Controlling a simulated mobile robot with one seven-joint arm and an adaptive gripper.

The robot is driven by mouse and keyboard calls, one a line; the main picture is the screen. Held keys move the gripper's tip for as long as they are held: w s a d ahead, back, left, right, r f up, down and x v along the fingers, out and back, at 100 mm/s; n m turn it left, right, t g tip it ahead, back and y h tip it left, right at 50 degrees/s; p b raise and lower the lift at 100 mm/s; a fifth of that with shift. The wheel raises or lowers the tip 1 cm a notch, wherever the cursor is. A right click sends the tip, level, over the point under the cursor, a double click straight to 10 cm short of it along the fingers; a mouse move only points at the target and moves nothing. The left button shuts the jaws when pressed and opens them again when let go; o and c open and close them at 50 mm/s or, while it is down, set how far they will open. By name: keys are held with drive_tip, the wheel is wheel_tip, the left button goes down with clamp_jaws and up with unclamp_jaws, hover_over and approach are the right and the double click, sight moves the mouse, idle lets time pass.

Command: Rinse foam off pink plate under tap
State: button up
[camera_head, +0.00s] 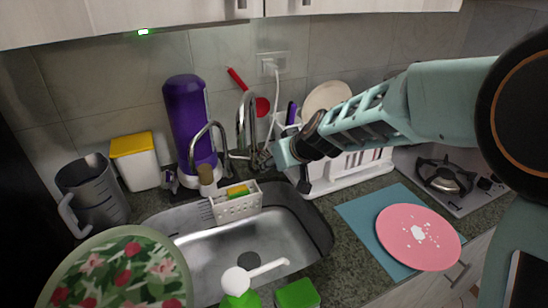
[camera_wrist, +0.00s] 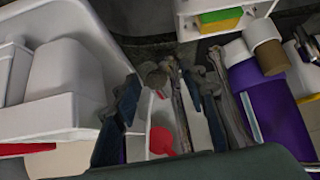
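The pink plate (camera_head: 405,250) lies on a blue mat (camera_head: 358,222) at the right of the sink, with white foam patches (camera_head: 419,234) on its upper face. Two silver taps stand behind the sink: a front one (camera_head: 222,140) by the purple bottle and a rear one (camera_head: 240,115). My gripper (camera_head: 285,165) is above the counter, right of the taps and in front of the dish rack, far from the plate. In the wrist view my gripper (camera_wrist: 165,85) has its fingers apart, with grey metal tap parts (camera_wrist: 180,110) showing beyond the gap. The plate is outside the wrist view.
The steel sink (camera_head: 205,255) holds a white sponge caddy (camera_head: 236,209) at its back edge. A white dish rack (camera_head: 350,178) stands close to my gripper. A purple bottle (camera_head: 187,115), grey jug (camera_head: 88,190) and floral plate (camera_head: 85,270) are left. A stove (camera_head: 445,178) is right.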

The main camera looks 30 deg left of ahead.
drive_tip(key=c, duration=0.8)
drive_tip(key=shift+r, duration=0.15)
drive_tip(key=shift+c, duration=0.2)
drive_tip(key=shift+w+a+r+p, duration=0.1)
drive_tip(key=shift+a+r+p, duration=0.1)
drive_tip(key=shift+r+p, duration=0.4)
drive_tip(key=o, duration=1)
drive_tip(key=shift+f, duration=0.1)
drive_tip(key=shift+d, duration=0.15)
drive_tip(key=shift+b+v, duration=0.7)
drive_tip(key=shift+v, duration=2.75)
